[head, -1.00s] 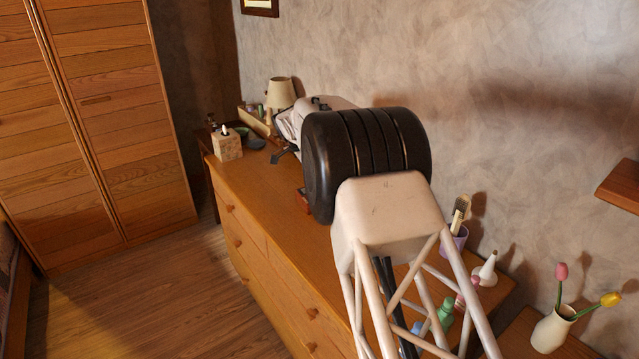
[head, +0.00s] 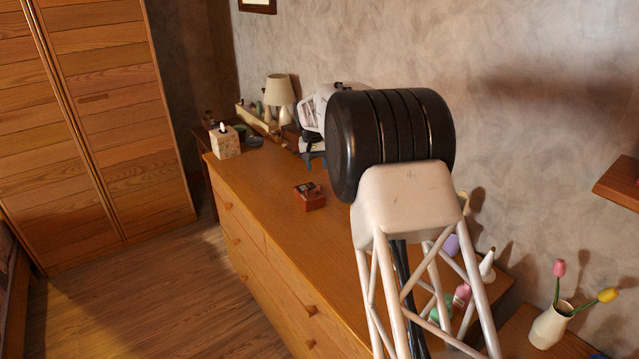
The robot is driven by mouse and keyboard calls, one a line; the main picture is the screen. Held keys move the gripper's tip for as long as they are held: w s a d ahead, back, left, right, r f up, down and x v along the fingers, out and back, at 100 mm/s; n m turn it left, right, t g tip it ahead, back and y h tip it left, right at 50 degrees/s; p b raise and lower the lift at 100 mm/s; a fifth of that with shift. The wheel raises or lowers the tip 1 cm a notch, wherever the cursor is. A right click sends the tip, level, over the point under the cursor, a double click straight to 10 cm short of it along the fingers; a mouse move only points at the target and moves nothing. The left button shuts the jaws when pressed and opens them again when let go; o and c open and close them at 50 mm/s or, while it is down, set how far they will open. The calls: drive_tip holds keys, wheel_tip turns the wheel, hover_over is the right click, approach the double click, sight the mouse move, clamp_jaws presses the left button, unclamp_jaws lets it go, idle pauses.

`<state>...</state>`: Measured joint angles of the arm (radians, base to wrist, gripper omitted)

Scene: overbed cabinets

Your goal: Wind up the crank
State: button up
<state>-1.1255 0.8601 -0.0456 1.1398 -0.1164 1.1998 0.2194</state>
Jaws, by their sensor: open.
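A small reddish-brown wooden box (head: 311,201) sits on the dresser top, with small metallic parts on it. It looks like the thing with the crank, but the crank is too small to make out clearly. My gripper (head: 311,160) is partly hidden behind my own black arm joint. Its dark fingers show beyond the box, apart from it, toward the back of the dresser. It is open and holds nothing that I can see.
The wooden dresser top (head: 245,172) is clear left of the box. A tissue box (head: 225,141) and a lamp (head: 279,91) stand at the far end. A purple cup (head: 451,244), several small bottles and a tulip vase (head: 549,326) are at the near right.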

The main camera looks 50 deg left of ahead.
sight(320, 185)
drive_tip(key=n, duration=0.4)
drive_tip(key=w+n+g, duration=0.1)
drive_tip(key=n, duration=0.1)
drive_tip(key=shift+d+r+y, duration=0.1)
drive_tip(key=shift+d+y, duration=0.15)
drive_tip(key=shift+y, duration=0.05)
drive_tip(key=shift+f, duration=3.9)
clamp_jaws()
drive_tip(key=shift+s+m, duration=0.1)
drive_tip(key=shift+m, duration=0.2)
